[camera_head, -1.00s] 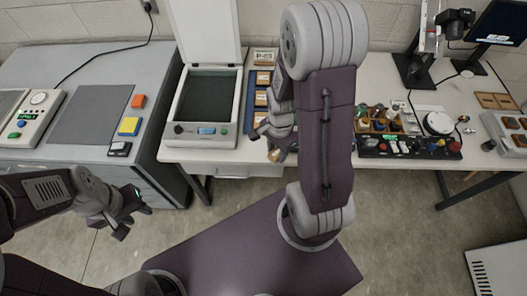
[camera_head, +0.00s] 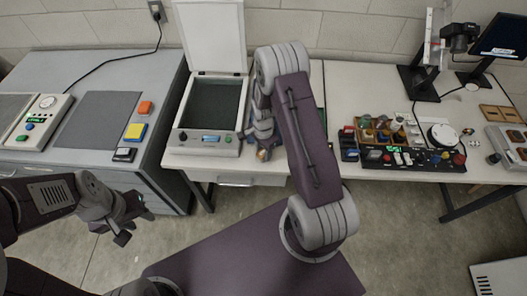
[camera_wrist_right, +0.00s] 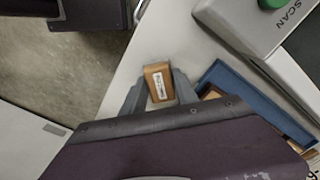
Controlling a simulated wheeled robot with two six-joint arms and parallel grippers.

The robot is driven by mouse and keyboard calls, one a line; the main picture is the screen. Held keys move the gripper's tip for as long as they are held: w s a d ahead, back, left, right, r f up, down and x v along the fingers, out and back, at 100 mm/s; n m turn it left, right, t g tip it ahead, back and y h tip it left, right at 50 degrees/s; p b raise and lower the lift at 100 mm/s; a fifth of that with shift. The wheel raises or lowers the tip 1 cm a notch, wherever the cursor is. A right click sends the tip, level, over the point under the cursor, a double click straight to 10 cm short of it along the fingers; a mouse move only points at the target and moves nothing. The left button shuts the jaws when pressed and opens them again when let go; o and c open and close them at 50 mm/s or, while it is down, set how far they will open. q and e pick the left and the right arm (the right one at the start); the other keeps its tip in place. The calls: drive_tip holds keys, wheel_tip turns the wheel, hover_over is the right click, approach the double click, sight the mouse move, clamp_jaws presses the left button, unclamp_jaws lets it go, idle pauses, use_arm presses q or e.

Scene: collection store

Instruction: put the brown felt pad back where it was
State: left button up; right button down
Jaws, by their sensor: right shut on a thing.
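My right gripper (camera_head: 262,148) is over the front edge of the white table, just right of the scanner. In the right wrist view its fingers (camera_wrist_right: 157,92) are shut on a small brown piece (camera_wrist_right: 157,71) with a white printed label. I take this for the brown felt pad, though its material is hard to tell. The piece also shows, tiny, in the head view (camera_head: 264,155). A blue tray (camera_wrist_right: 222,75) lies beside the gripper in the wrist view; my right arm mostly hides it in the head view. My left gripper (camera_head: 132,218) is empty and open, over the floor.
The scanner (camera_head: 208,148) stands with its lid up at the left of the white table (camera_head: 350,85). A black button panel (camera_head: 410,160) and a sorter of small items (camera_head: 385,132) stand to the right. A grey cabinet (camera_head: 60,75) holds several coloured blocks.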

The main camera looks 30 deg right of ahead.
sight(263, 152)
drive_tip(key=shift+w+f, duration=0.1)
drive_tip(key=shift+f, duration=0.2)
drive_tip(key=shift+f, duration=0.15)
drive_tip(key=c, duration=0.9)
unclamp_jaws()
drive_tip(key=shift+c, duration=0.2)
wheel_tip(263, 152, up, 12)
drive_tip(key=r, duration=0.1)
drive_tip(key=s+a+r+n, duration=0.2)
drive_tip(key=s+a+n, duration=0.1)
drive_tip(key=s+n, duration=0.3)
drive_tip(key=s+a+r+n+t, duration=0.1)
drive_tip(key=s+a+r+n, duration=0.2)
drive_tip(key=s+n, duration=0.3)
drive_tip(key=a+n, duration=0.1)
drive_tip(key=n, duration=0.2)
drive_tip(key=shift+s+a+r, duration=0.2)
drive_tip(key=shift+s, duration=0.2)
